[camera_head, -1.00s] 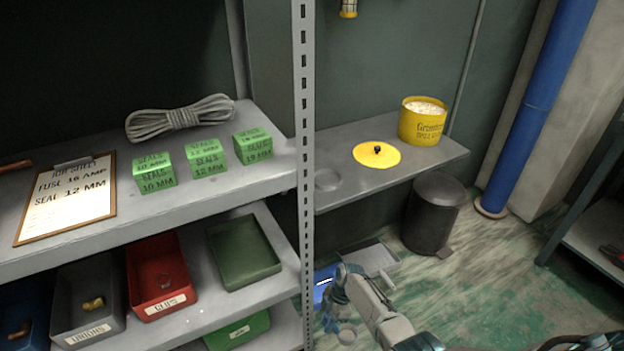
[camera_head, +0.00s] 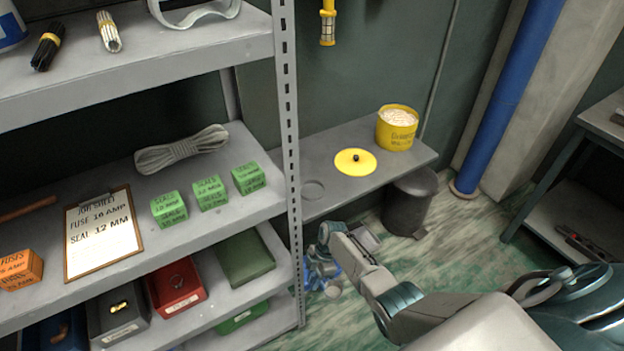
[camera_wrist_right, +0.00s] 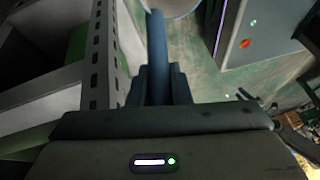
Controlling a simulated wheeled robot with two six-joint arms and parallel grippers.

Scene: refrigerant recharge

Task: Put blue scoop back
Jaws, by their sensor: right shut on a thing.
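My right gripper (camera_head: 322,262) is low beside the right-hand upright of the shelf rack, below the grey side shelf. It is small and partly hidden by my arm in the head view. In the right wrist view a dark blue-grey bar, seemingly the scoop's handle (camera_wrist_right: 157,60), stands between the jaws. A pale round part, perhaps the scoop's bowl (camera_wrist_right: 172,5), is cut off by the top edge. A yellow tub (camera_head: 396,138) of pale granules stands open on the side shelf, its yellow lid (camera_head: 343,164) lying flat beside it. My left gripper is out of view.
The side shelf (camera_head: 385,180) has a faint ring (camera_head: 313,190) near the rack upright (camera_head: 290,120). A black bin (camera_head: 408,205) stands below the shelf. Green seal boxes (camera_head: 210,193) and a clipboard (camera_head: 103,235) lie on the rack. The floor to the right is mostly clear.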

